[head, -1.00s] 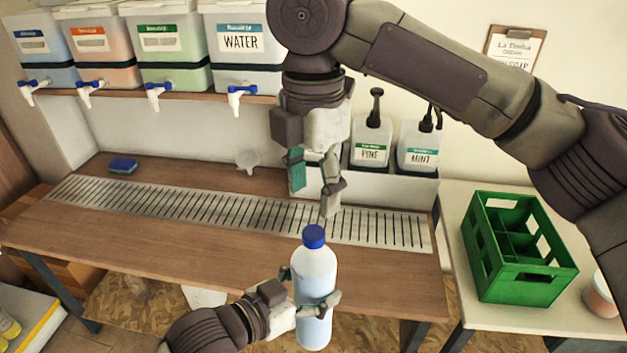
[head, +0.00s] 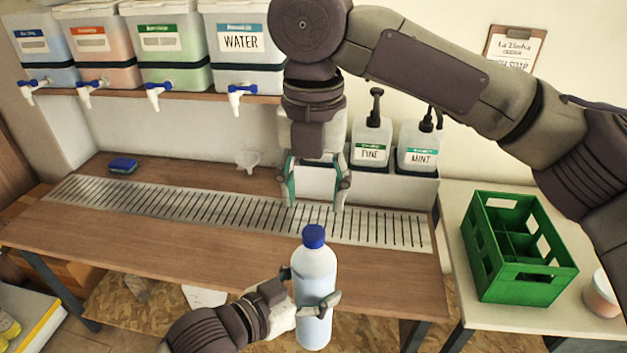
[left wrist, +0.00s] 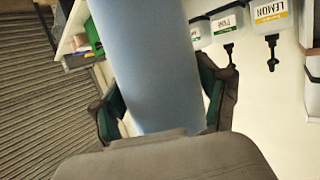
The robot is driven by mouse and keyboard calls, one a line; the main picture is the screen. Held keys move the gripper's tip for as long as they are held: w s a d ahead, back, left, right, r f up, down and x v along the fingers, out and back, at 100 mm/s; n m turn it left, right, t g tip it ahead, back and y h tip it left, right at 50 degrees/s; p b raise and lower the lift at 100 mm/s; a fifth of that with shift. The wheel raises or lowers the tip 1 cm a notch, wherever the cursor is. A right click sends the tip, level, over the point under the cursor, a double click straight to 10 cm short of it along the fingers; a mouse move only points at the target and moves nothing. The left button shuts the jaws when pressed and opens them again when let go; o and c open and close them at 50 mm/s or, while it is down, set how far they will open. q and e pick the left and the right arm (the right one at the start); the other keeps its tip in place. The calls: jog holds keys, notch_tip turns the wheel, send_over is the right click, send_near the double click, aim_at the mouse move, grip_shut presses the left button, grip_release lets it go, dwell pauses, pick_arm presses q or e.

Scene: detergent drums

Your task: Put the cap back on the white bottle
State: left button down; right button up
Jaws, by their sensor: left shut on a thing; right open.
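The white bottle (head: 315,285), with pale bluish contents, stands upright in my left gripper (head: 312,303), which is shut around its body in front of the table's front edge. The blue cap (head: 313,237) sits on top of the bottle's neck; how tightly it is seated I cannot tell. In the left wrist view the bottle (left wrist: 155,65) fills the middle between the fingers (left wrist: 165,105). My right gripper (head: 315,205) is open and empty, pointing down above the drain grate, behind and above the cap and apart from it.
A wooden table (head: 150,240) carries a slotted metal grate (head: 200,207), a blue sponge (head: 123,165) and a clear funnel (head: 248,160). Pump bottles (head: 371,145) stand behind at right. A green crate (head: 515,285) stands on the right side table. Drums with taps (head: 240,50) line the shelf above.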

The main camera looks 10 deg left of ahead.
aim_at(314, 231)
notch_tip(314, 231, down, 7)
jog(key=shift+r, duration=0.1)
dwell(0.4)
